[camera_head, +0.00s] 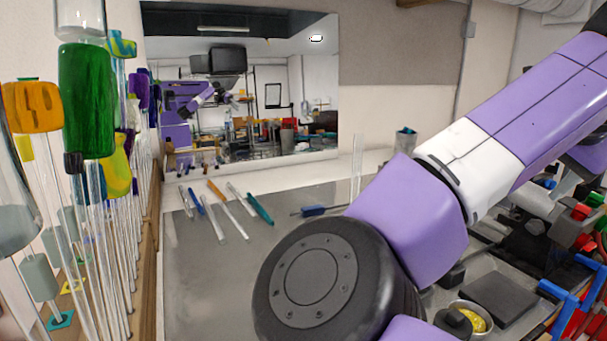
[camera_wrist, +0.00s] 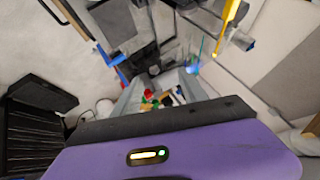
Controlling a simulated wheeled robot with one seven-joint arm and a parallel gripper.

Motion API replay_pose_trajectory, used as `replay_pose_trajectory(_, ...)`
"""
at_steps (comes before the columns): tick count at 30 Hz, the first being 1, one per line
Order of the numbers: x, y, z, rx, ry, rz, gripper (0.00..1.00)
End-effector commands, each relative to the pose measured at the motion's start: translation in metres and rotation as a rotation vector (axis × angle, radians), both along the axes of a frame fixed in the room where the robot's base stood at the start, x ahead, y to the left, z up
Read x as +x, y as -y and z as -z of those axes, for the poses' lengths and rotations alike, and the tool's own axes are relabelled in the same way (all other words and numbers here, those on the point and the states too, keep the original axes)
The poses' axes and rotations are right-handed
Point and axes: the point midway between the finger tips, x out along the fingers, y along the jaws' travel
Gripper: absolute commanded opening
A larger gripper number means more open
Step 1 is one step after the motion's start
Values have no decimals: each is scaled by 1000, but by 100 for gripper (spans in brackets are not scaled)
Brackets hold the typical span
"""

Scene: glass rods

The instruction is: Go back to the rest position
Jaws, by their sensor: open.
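My arm in purple and white reaches into the head view from the upper right and bends down at a large black joint near the bottom centre. My gripper's fingers do not show in the head view.
A rack of upright glass rods with coloured tops, one green (camera_head: 87,101), one orange (camera_head: 32,106), stands close at the left. A blue-handled tool (camera_head: 313,210) lies on the bench. A bowl of yellow bits (camera_head: 473,316) and blue stands (camera_head: 580,291) are at lower right.

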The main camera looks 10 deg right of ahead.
Motion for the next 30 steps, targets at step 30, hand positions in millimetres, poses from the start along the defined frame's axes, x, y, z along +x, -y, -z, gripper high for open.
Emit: replay_pose_trajectory(30,12,-13,-76,-1214,465,-15,50)
